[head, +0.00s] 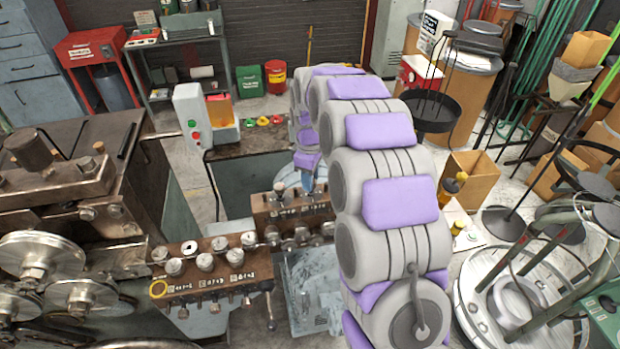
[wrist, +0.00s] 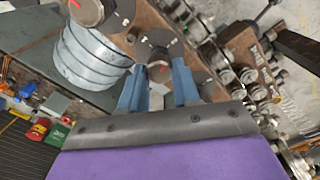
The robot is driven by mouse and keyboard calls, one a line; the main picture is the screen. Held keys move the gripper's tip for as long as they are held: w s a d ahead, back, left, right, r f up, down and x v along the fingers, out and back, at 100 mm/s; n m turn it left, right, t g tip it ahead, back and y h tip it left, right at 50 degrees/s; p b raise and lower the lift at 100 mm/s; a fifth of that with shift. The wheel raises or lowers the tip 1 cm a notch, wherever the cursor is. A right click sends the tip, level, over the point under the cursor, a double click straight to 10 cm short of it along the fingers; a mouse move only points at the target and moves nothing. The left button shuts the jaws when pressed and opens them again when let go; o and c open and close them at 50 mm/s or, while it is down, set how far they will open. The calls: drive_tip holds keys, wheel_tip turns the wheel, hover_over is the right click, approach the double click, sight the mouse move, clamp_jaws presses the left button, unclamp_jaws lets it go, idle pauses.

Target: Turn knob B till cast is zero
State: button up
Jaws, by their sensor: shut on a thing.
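In the wrist view, my gripper (wrist: 159,78) has its two blue fingers on either side of a small round metal knob (wrist: 159,71) with a red mark. The gripper is shut on this knob. A dark dial plate with white ticks (wrist: 152,38) lies just behind it. A second dark knob with a red mark (wrist: 88,10) is at the top left. I cannot read any letter, so I cannot tell which is knob B, nor do I see a cast reading. In the head view, my gripper (head: 307,178) is partly hidden behind my arm, and the held knob is hidden.
In the wrist view, a banded silver cylinder (wrist: 90,58) stands left of the gripper. A brown block with several metal knobs (head: 205,270) lies left of my arm in the head view. Heavy machinery with pulleys (head: 45,255) fills the left. A control box (head: 192,118) stands behind.

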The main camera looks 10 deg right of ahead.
drive_tip(key=m, duration=0.5)
drive_tip(key=shift+w+r+m+b, duration=0.1)
drive_tip(key=shift+w+m+b, duration=0.05)
drive_tip(key=shift+m+b, duration=0.2)
drive_tip(key=m, duration=0.5)
drive_tip(key=shift+d, duration=0.1)
drive_tip(key=m, duration=0.6)
drive_tip(key=shift+m, duration=0.25)
drive_tip(key=m, duration=0.5)
drive_tip(key=shift+d, duration=0.1)
drive_tip(key=o, duration=1.1)
drive_tip(key=shift+c, duration=0.2)
wheel_tip(320, 180, up, 17)
